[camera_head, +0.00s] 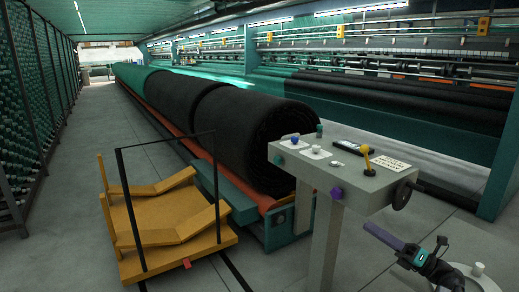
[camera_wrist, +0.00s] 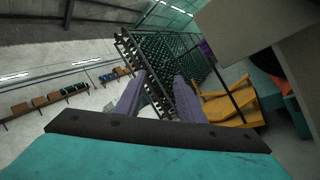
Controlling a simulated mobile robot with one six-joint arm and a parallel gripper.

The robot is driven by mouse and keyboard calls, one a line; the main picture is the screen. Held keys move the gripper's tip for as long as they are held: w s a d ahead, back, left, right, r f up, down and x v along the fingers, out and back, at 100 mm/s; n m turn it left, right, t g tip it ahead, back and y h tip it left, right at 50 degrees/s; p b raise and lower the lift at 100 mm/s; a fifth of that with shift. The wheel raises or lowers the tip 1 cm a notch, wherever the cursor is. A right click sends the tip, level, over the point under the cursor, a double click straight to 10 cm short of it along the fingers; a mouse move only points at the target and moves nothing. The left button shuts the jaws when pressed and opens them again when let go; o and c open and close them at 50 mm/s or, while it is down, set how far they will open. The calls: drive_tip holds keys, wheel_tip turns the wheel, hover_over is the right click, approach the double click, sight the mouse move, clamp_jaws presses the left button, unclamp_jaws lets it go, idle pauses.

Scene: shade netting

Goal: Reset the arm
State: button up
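My gripper (camera_head: 384,237) is at the lower right of the head view, low and to the right of the grey control stand (camera_head: 328,240), clear of it. In the wrist view its two purple fingers (camera_wrist: 160,82) stand apart with nothing held between them. Only the background shows through the gap. My arm's dark and teal wrist runs from the fingers towards the bottom right corner of the head view. The rest of the arm is mostly out of view.
The stand carries a blue knob (camera_head: 295,138), a yellow lever (camera_head: 366,160) and a black handwheel (camera_head: 403,195) on its right side. A yellow cart (camera_head: 150,222) stands left, before large black netting rolls (camera_head: 240,130). A spool rack (camera_head: 30,100) lines the left aisle, whose floor is clear.

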drive_tip(key=w+a+f+m+t+h+p, duration=0.6)
drive_tip(key=w+a+f+m+h, duration=0.4)
drive_tip(key=a+m, duration=0.4)
drive_tip(key=s+a+f+m+g+h+p, duration=0.25)
drive_tip(key=f+m, duration=0.35)
drive_tip(key=f, duration=0.5)
drive_tip(key=s+a+f+m+g+h+p, duration=0.15)
drive_tip(key=f+m+g+h, duration=0.35)
drive_tip(key=f, duration=0.6)
drive_tip(key=s+d+f+m+g+h+p, duration=0.1)
drive_tip(key=s+f+m+g, duration=0.25)
drive_tip(key=s+f, duration=0.55)
drive_tip(key=s+f+m+g+h+p, duration=0.1)
drive_tip(key=s+f+m+g, duration=0.25)
drive_tip(key=s+f, duration=0.55)
drive_tip(key=s+a+r+m+g, duration=0.1)
drive_tip(key=s+m+g, duration=0.2)
drive_tip(key=s, duration=0.8)
drive_tip(key=s+a+r+m+g+y, duration=0.1)
drive_tip(key=s+g, duration=0.5)
drive_tip(key=s, duration=0.6)
drive_tip(key=r+m, duration=0.1)
drive_tip(key=m, duration=0.1)
drive_tip(key=shift+s+r+m, duration=0.2)
drive_tip(key=shift+r+m, duration=0.1)
